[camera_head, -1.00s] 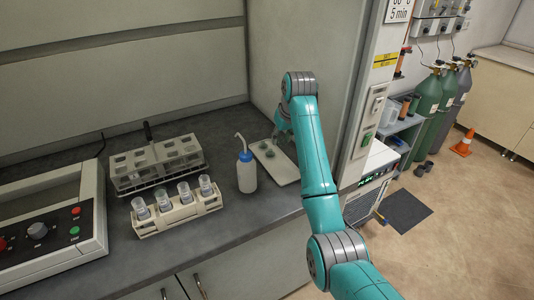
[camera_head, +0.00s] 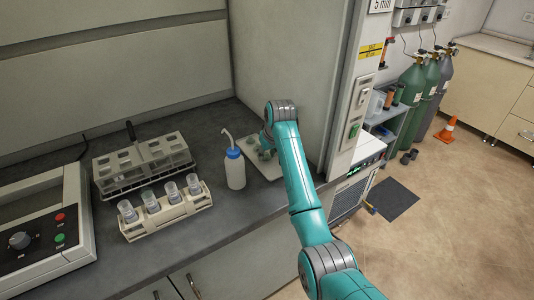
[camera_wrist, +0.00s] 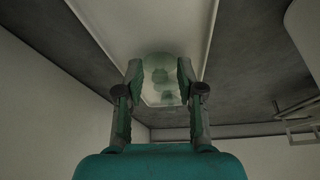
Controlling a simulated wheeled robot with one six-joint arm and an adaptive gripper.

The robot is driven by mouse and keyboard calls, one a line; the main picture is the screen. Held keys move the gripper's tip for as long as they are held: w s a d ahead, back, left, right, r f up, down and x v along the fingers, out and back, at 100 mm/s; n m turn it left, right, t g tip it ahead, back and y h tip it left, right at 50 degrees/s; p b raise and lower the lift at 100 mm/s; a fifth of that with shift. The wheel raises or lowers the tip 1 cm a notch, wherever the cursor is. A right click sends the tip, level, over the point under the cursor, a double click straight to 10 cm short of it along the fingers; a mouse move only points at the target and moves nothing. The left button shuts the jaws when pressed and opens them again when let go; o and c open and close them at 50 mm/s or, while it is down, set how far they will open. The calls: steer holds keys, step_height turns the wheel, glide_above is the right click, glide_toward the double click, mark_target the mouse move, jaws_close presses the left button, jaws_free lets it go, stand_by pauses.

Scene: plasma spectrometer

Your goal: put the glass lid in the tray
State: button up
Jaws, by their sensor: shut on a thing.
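The white tray (camera_head: 268,173) lies flat on the dark bench against the side wall of the hood. Its pale surface also fills the top of the wrist view (camera_wrist: 125,22). My gripper (camera_wrist: 157,72) is shut on a clear, faintly green glass lid (camera_wrist: 151,93), with a finger on each side of it. The lid is over the tray's edge in the wrist view; I cannot tell its height above the tray. Small greenish round shapes show through the lid. In the head view my gripper (camera_head: 266,143) is at the tray, partly hidden by my arm.
A white wash bottle with a blue cap (camera_head: 235,170) stands close left of the tray. Two racks, one with several glass beakers (camera_head: 168,212), are further left. A control box (camera_head: 45,230) is at far left. The hood's side wall (camera_head: 290,70) rises just behind the tray.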

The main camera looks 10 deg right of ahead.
steer(key=o, duration=0.7)
steer(key=shift+o, duration=0.2)
steer(key=shift+r, duration=0.1)
steer(key=v, duration=1.2)
